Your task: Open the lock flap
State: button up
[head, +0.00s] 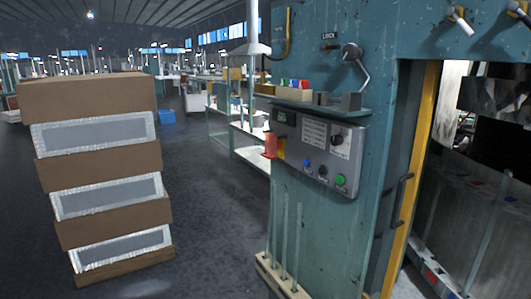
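A teal machine (318,130) fills the right half of the head view. A small dark label that seems to read LOCK (329,36) is on its upper face. Beside the label is a round metal knob with a bent lever (352,53). Right of the panel, a yellow-edged opening (413,170) shows glass-like sheets inside, with a dark bar handle (403,200) on the frame. I cannot tell which part is the lock flap. My gripper is not in view.
A control panel (318,150) with buttons sits below a shelf (315,103) holding small boxes. Glass tubes stand in a wooden rack (280,278) at the machine's foot. A stack of brown boxes (95,150) stands left. The grey floor (215,215) between is clear.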

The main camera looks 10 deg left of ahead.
aim_at(270, 140)
jog(key=i, duration=1.1)
jog(key=z, duration=0.45)
jog(key=k, duration=0.15)
jog(key=u, duration=2.85)
jog(key=i, duration=0.6)
